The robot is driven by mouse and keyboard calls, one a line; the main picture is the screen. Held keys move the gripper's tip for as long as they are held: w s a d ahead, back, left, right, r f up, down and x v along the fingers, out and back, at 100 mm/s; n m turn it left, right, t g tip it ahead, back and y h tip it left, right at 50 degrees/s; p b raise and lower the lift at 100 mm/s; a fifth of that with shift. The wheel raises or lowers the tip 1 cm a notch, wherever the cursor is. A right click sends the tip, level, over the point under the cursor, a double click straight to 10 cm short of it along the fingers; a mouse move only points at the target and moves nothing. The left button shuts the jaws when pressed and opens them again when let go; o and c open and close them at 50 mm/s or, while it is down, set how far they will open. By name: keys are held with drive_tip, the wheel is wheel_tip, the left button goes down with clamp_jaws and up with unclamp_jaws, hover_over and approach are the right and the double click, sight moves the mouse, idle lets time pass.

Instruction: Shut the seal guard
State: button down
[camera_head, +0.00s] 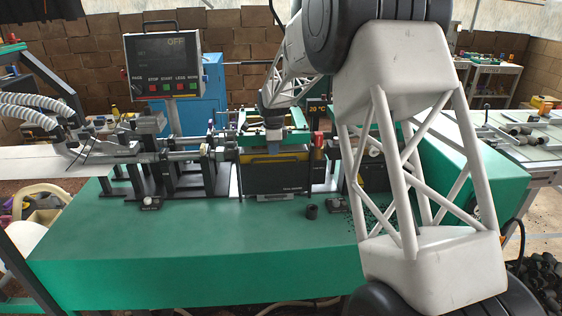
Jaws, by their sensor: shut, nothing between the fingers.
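The sealing station stands mid-machine on the green bench, with a green frame (243,139) above a dark front panel (277,179). The panel carries a yellow strip along its upper part. I take this frame and panel to be the seal guard, but cannot tell which piece hinges or how far it is open. My gripper (273,145) points down at the top of the station, just above or against the upper edge of the panel. Its fingers are small and partly lost against the frame; they are shut and hold nothing. My wrist hides part of the frame's top.
A control screen (163,53) reading OFF stands behind left. A red-topped part (319,140) is close right of the station. A small black cylinder (312,212) sits on the green bench (190,245), whose front is mostly clear. My arm covers the right side.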

drive_tip(key=shift+s+f+g, duration=0.25)
drive_tip(key=shift+s+g, duration=0.05)
drive_tip(key=shift+s, duration=0.05)
idle(1.5)
drive_tip(key=shift+w+r, duration=0.15)
drive_tip(key=shift+r, duration=1.25)
drive_tip(key=shift+r, duration=1)
drive_tip(key=c, duration=1.3)
unclamp_jaws()
drive_tip(key=shift+r, duration=3.5)
